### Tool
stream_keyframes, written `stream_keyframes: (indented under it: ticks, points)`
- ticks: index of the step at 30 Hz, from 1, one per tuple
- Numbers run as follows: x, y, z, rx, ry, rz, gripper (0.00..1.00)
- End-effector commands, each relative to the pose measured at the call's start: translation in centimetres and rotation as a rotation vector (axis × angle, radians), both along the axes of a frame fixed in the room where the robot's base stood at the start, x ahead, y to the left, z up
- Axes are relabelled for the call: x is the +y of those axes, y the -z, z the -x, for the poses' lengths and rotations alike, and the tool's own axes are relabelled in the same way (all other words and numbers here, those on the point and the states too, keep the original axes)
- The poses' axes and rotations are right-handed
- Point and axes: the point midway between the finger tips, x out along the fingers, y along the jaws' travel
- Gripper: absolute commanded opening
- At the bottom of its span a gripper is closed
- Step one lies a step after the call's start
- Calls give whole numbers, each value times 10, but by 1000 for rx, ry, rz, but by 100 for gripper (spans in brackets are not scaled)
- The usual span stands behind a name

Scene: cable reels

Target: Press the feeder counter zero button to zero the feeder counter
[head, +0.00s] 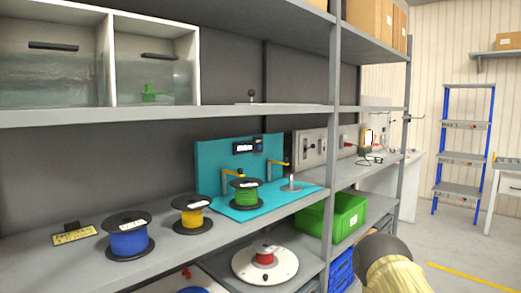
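A teal feeder station stands on the grey shelf, with an upright back panel (209,173) and a flat base. A small black counter with a lit display (244,147) is mounted near the top of the panel. A small dark unit (259,144) sits just to its right; it may carry the zero button, but it is too small to tell. The digits cannot be read. Two yellow arms stick out from the panel below the counter. A green cable reel (244,194) stands on the teal base. My gripper is not in view; only a beige and dark part of my arm shows at the bottom right.
A blue reel (129,238) and a yellow reel (192,216) stand left of the station. An upper shelf (160,116) runs above it. A shelf post (333,130) rises to its right. A green crate (345,213) and a red reel on a white disc (283,267) sit lower.

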Motion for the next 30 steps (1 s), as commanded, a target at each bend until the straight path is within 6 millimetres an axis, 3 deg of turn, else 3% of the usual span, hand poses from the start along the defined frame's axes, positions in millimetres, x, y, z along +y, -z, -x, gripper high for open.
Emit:
stream_keyframes:
  ticks: [1,4,5,30]
  points:
    - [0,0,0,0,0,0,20]
    - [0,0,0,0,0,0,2]
    - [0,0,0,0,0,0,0]
    - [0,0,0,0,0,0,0]
